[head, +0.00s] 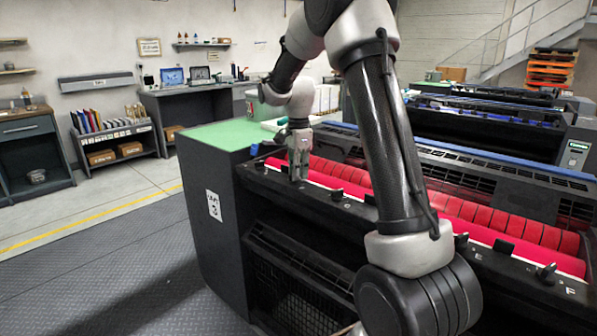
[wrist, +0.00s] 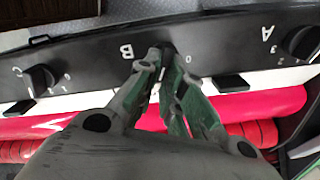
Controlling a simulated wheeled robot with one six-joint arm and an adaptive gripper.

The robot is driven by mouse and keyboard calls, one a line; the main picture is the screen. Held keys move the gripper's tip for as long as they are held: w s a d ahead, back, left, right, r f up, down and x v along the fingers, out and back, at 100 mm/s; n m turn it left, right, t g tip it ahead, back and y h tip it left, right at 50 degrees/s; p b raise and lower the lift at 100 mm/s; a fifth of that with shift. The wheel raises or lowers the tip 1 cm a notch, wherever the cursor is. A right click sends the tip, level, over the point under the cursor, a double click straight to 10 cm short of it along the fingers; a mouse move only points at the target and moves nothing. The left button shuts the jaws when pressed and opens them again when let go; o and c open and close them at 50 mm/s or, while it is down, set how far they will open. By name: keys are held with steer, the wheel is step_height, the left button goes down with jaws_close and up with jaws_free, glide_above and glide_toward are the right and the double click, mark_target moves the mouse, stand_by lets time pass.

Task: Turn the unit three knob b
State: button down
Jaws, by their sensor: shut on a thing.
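The unit with the "3" sign (head: 214,205) is a dark machine with a green end panel top and a red roller along its front rail. My gripper (head: 297,177) points down at this rail near its left end. In the wrist view my gripper (wrist: 161,56) is shut on the black knob b (wrist: 167,47), beside an upside-down letter B. The fingertips hide most of the knob, and its pointer cannot be read. A "0" shows just right of it.
In the wrist view, knob C (wrist: 40,79) is to the left and knob A (wrist: 302,41) to the right on the same black rail. The red roller (wrist: 265,103) runs close behind the rail. Other ink units (head: 480,130) stand behind. The floor at left is clear.

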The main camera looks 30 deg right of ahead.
steer(key=shift+n, duration=0.4)
steer(key=n, duration=0.4)
steer(key=shift+w+n, duration=0.4)
steer(key=n, duration=0.6)
steer(key=shift+w+a, duration=0.3)
steer(key=shift+a, duration=0.05)
steer(key=n, duration=0.4)
steer(key=shift+w+a+n, duration=0.15)
steer(key=shift+a+n, duration=0.15)
steer(key=shift+n, duration=0.1)
steer(key=shift+a+n, duration=0.2)
steer(key=shift+n, duration=1.6)
steer(key=c, duration=1.5)
jaws_free()
steer(key=shift+c, duration=0.2)
